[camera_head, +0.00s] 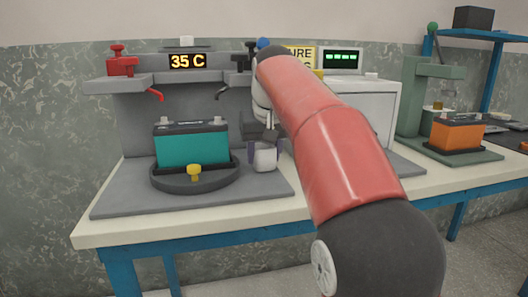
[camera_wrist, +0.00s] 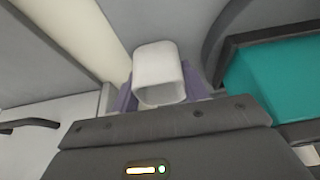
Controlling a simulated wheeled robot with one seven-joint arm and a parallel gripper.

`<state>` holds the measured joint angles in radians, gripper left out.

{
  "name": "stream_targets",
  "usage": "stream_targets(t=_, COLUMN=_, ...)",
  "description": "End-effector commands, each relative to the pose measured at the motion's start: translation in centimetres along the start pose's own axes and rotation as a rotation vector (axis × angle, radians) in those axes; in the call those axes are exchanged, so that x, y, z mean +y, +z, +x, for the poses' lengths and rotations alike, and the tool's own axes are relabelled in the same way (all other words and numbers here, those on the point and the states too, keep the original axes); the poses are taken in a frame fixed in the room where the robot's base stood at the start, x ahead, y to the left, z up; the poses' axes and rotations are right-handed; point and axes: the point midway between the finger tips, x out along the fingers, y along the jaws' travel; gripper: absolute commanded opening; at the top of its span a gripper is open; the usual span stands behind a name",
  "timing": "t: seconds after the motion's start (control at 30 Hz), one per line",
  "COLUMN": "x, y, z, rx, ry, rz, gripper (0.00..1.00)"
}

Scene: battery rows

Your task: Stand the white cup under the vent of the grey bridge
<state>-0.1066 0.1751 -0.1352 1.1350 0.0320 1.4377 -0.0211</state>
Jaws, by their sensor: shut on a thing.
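The white cup (camera_head: 265,158) is between the fingers of my gripper (camera_head: 264,150), low over the right part of the grey base plate, right of the teal battery. In the wrist view the cup (camera_wrist: 158,75) shows its open rim, with purple fingers on both sides. I cannot tell whether it touches the plate. The grey bridge (camera_head: 138,108) stands behind, with a red spout (camera_head: 155,94) at left and a dark spout (camera_head: 222,92) right of its middle. Which part is the vent is unclear. My arm hides the bridge's right end.
The teal battery (camera_head: 190,148) sits on a dark round turntable (camera_head: 216,183) with a yellow knob (camera_head: 194,171). A white cabinet (camera_head: 376,105) stands behind my arm. A green press (camera_head: 412,98) with an orange battery (camera_head: 457,135) is farther right. The plate's front left is clear.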

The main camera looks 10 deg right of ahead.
Motion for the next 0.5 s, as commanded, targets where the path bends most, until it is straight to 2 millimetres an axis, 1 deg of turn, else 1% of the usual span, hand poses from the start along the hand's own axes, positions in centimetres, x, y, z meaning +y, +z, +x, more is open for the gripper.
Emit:
stream_targets(t=0.23, x=0.0, y=0.17, z=0.33, rx=-0.001, ry=0.0, rz=0.0, gripper=0.2)
stream_targets(t=0.27, x=0.0, y=0.18, z=0.34, rx=-0.001, ry=0.0, rz=0.0, gripper=0.46)
stream_targets(t=0.4, x=0.0, y=0.14, z=0.26, rx=-0.001, ry=0.0, rz=0.0, gripper=0.64)
stream_targets(t=0.43, x=0.0, y=0.14, z=0.26, rx=-0.001, ry=0.0, rz=0.0, gripper=0.66)
stream_targets(t=0.5, x=0.0, y=0.14, z=0.26, rx=-0.001, ry=0.0, rz=0.0, gripper=0.66)
